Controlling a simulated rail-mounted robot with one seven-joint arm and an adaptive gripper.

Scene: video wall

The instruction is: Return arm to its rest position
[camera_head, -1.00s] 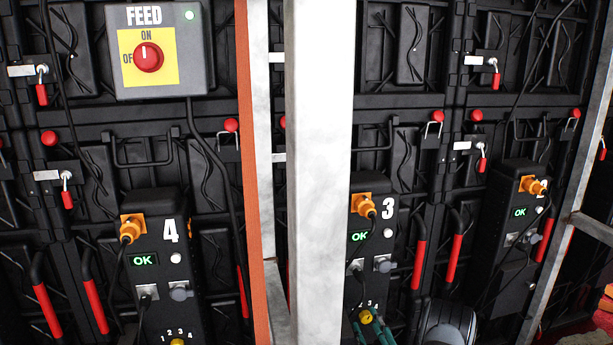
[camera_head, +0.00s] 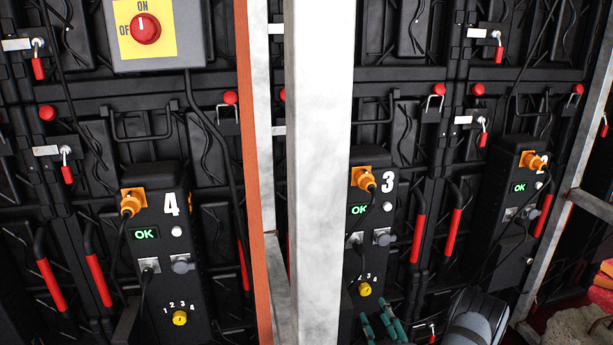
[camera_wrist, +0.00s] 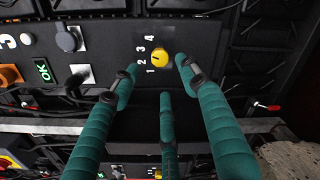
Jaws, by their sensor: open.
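My gripper (camera_head: 380,326) shows at the bottom of the head view, with green fingers just below module 3 (camera_head: 371,240). In the wrist view my gripper (camera_wrist: 157,75) has its green fingers spread apart, with nothing between them. The yellow rotary knob (camera_wrist: 158,60) of a module with an OK display lies ahead of the fingertips, apart from them. The same kind of yellow knob (camera_head: 365,289) shows above the fingers in the head view. My arm is partly visible at the bottom right of the head view.
Module 4 (camera_head: 160,250) and another module (camera_head: 510,210) also display OK. A pale vertical post (camera_head: 318,150) and an orange strip (camera_head: 253,170) stand between modules. The FEED box (camera_head: 158,45) is at upper left. Rubble (camera_head: 580,325) lies at bottom right.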

